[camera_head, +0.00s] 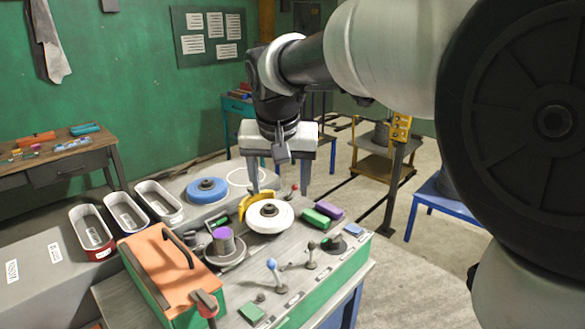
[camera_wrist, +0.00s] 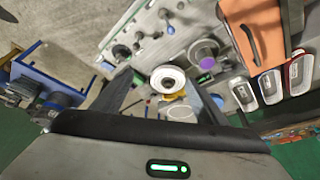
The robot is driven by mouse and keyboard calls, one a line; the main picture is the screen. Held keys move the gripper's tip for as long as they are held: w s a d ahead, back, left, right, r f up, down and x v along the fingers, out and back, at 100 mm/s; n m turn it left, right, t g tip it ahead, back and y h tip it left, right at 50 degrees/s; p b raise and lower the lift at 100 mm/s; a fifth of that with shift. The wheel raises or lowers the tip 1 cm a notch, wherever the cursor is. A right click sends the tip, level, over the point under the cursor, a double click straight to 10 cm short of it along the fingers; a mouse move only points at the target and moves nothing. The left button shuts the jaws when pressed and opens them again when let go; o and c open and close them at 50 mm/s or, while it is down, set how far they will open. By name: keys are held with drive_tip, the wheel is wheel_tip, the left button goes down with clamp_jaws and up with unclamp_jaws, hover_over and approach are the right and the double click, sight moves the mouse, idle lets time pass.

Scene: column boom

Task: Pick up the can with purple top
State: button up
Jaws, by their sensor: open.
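The can with the purple top (camera_head: 223,242) stands upright on a round grey base on the machine bench, left of the white wheel. In the wrist view its purple top (camera_wrist: 207,63) shows right of centre, above the white wheel's level. My gripper (camera_head: 278,192) is open and empty, fingers pointing down, above and behind the white wheel. It is to the right of and beyond the can, apart from it. In the wrist view the two fingers of my gripper (camera_wrist: 165,98) are spread wide with nothing held between them.
A white wheel (camera_head: 270,216) with a yellow guard and a blue wheel (camera_head: 207,190) lie near the can. An orange-topped box (camera_head: 160,262) with a black handle stands left of it. Levers (camera_head: 273,272) rise in front. Oval tins (camera_head: 92,232) line the left. Green and purple blocks (camera_head: 328,211) lie right.

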drive_tip(key=b, duration=0.1)
approach(221, 235)
drive_tip(key=p+x, duration=0.1)
drive_tip(key=x, duration=0.4)
drive_tip(key=shift+w+a+f, duration=0.1)
drive_tip(key=shift+w+f, duration=0.2)
drive_tip(key=shift+p+x, duration=0.5)
drive_tip(key=shift+x, duration=2.7)
drive_tip(key=c, duration=1.4)
